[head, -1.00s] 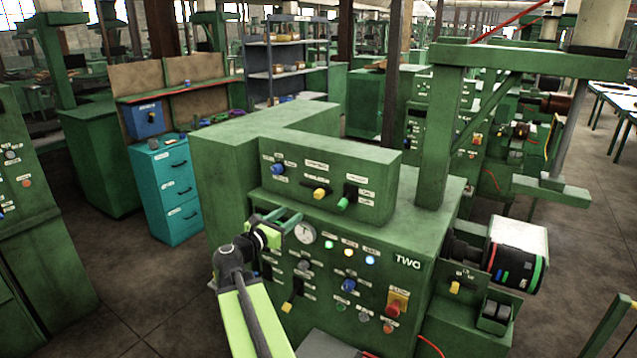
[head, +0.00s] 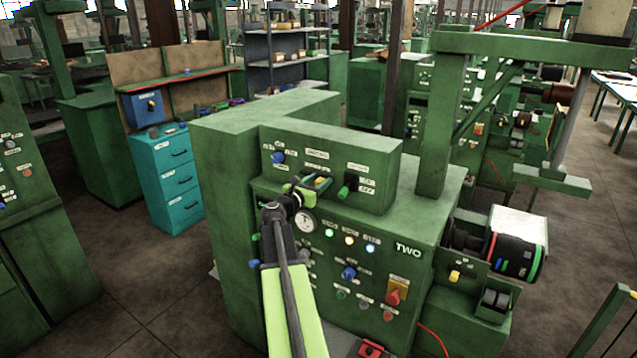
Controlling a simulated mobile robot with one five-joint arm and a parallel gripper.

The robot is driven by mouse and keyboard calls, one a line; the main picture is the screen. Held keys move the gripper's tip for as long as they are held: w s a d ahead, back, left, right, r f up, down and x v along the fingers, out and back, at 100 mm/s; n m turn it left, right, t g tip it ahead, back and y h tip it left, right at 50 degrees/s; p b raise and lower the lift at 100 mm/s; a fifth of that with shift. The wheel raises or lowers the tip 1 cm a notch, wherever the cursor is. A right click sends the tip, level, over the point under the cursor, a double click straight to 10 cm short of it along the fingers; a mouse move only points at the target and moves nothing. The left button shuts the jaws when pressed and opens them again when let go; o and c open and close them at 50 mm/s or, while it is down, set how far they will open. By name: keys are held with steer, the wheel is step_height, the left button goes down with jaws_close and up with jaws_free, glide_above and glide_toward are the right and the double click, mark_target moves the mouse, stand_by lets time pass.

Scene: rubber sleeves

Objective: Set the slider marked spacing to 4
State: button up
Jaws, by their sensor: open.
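The upper panel of the green machine marked TWO (head: 408,250) carries a row of controls. The middle one is a slider with a yellow knob (head: 320,181), under a small label (head: 317,154) too blurred to read for certain. My gripper (head: 312,184) is open at this knob, its fingers reaching towards the panel around or just in front of it. I cannot tell if they touch it. My gripper hides most of the slider's track and any scale marks, so its setting cannot be read.
On the same panel, a blue knob (head: 278,157) is to the left and a green-tipped lever (head: 344,191) close to the right. Open floor lies at left.

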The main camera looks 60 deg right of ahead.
steer(key=shift+d, duration=0.35)
jaws_close()
stand_by(1.2)
